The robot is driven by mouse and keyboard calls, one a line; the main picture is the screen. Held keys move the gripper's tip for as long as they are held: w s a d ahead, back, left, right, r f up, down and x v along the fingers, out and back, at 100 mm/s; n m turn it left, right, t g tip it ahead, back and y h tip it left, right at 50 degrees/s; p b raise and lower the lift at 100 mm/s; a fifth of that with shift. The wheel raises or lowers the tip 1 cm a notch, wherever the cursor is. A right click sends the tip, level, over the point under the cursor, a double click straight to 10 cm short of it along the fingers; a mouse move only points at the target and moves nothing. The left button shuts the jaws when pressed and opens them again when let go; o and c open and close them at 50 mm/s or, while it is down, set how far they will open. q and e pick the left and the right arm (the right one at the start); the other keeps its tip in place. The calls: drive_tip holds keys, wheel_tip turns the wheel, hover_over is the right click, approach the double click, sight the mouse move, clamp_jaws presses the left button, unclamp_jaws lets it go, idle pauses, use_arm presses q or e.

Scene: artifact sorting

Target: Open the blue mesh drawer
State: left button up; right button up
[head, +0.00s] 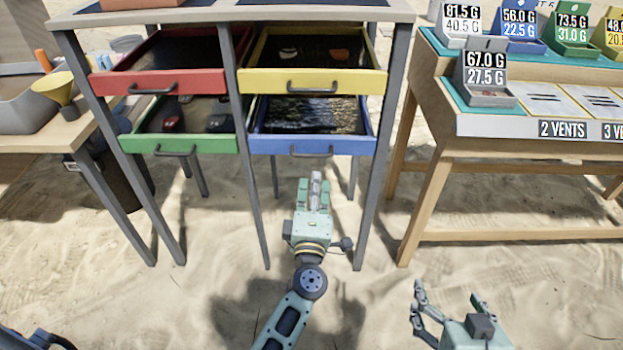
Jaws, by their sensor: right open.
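The blue mesh drawer (352,146) is at the lower right of the rack, below the yellow drawer. Its front looks roughly level with the rack's legs, and its dark mesh floor shows above the front. Its dark handle (311,154) sits in the middle of the front. My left gripper (315,180) is just below this handle in the picture, fingers pointing at it. I see a small gap and no clear contact. Its fingers are close together, and whether they are shut is unclear. My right gripper (448,292) is open and empty at the lower right, well away from the rack.
The yellow drawer (340,84), red drawer (195,82) and green drawer (190,144) share the rack (60,22). A wooden display table (430,170) with labelled boxes stands at right. A table with a yellow funnel (55,88) is at left. Sand in front is open.

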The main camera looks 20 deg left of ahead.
sight(312, 156)
use_arm(q)
drive_tip(key=shift+n+y, duration=0.6)
drive_tip(key=shift+n, duration=0.3)
drive_tip(key=x, duration=0.2)
drive_tip(key=r+b+x, duration=0.1)
drive_tip(key=x, duration=0.5)
drive_tip(key=shift+a+r+b, duration=0.15)
drive_tip(key=shift+a+b, duration=0.25)
use_arm(e)
wheel_tip(312, 156, up, 7)
drive_tip(key=w+a+t+y, duration=0.1)
drive_tip(key=w+t, duration=0.1)
drive_tip(key=t, duration=0.1)
use_arm(q)
drive_tip(key=shift+c, duration=0.2)
clamp_jaws()
drive_tip(key=shift+s, duration=0.1)
